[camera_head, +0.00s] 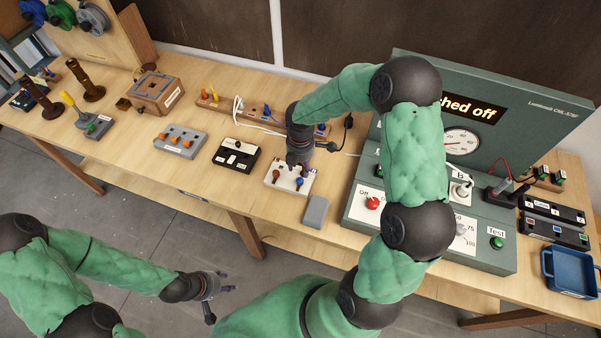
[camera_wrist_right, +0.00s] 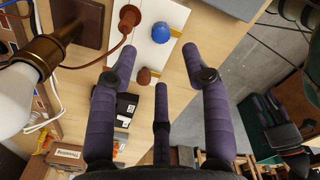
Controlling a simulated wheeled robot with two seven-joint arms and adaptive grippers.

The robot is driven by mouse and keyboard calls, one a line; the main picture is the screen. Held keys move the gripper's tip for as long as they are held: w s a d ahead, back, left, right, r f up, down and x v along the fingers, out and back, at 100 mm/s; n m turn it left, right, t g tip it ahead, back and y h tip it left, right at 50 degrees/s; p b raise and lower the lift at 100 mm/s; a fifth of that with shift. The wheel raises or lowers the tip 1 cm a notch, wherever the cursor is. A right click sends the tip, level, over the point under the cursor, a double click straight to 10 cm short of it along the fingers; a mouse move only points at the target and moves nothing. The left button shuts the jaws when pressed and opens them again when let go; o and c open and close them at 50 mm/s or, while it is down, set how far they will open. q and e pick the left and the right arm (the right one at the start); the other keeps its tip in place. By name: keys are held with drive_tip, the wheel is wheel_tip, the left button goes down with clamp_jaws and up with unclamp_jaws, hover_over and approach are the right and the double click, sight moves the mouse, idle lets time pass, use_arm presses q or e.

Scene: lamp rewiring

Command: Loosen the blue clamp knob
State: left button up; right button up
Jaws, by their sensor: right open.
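The blue clamp knob (camera_head: 299,182) sits on a small white block (camera_head: 270,181) with brown knobs. In the right wrist view the blue knob (camera_wrist_right: 161,32) lies just beyond the fingertips, and a brown knob (camera_wrist_right: 143,76) is between the fingers. My right gripper (camera_wrist_right: 160,58) is open, its fingers spread and empty; the blue knob is apart from them. In the head view the right gripper (camera_head: 298,166) hangs over the back of the block and hides part of it. My left gripper (camera_head: 221,301) is open and empty, off the table's front edge.
A lamp bulb (camera_wrist_right: 12,100) in a brass socket stands close to the right gripper in the wrist view, with a brown cord running by. A grey block (camera_head: 316,211) and the green test panel (camera_head: 360,235) are to the right. A black box (camera_head: 236,155) is left.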

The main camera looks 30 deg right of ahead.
drive_tip(key=shift+r, duration=2.15)
